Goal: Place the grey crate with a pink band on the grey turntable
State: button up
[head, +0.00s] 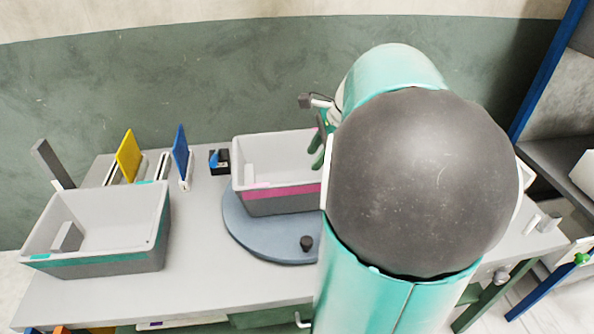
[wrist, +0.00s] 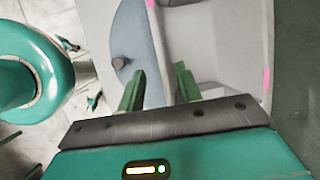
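The grey crate with a pink band (head: 285,198) sits upright on the grey turntable (head: 245,235) in the head view, its right end hidden behind my arm. In the wrist view the crate (wrist: 220,45) fills the upper right, and the turntable (wrist: 128,35) shows left of it with its dark knob. My gripper (wrist: 160,85) is at the crate's right end. Its two green fingers stand apart on either side of a crate wall, with gaps visible beside the wall. In the head view my arm hides most of the gripper.
A grey crate with a teal band (head: 100,262) stands at the table's left. Behind it are a yellow panel (head: 128,155), a blue panel (head: 181,152) and a small black item (head: 219,160). The table (head: 195,275) is clear between the left crate and the turntable.

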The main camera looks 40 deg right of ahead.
jog(key=s+a+n+h, duration=0.1)
jog(key=s+a+n, duration=0.2)
jog(key=a+n, duration=0.9)
jog(key=s+a+n+t+h, duration=0.1)
jog(key=s+a+n, duration=0.2)
jog(key=a+n, duration=0.9)
jog(key=a, duration=0.5)
jog(key=shift+s+a+r, duration=0.15)
jog(key=shift+a+r, duration=0.1)
jog(key=shift+r, duration=0.1)
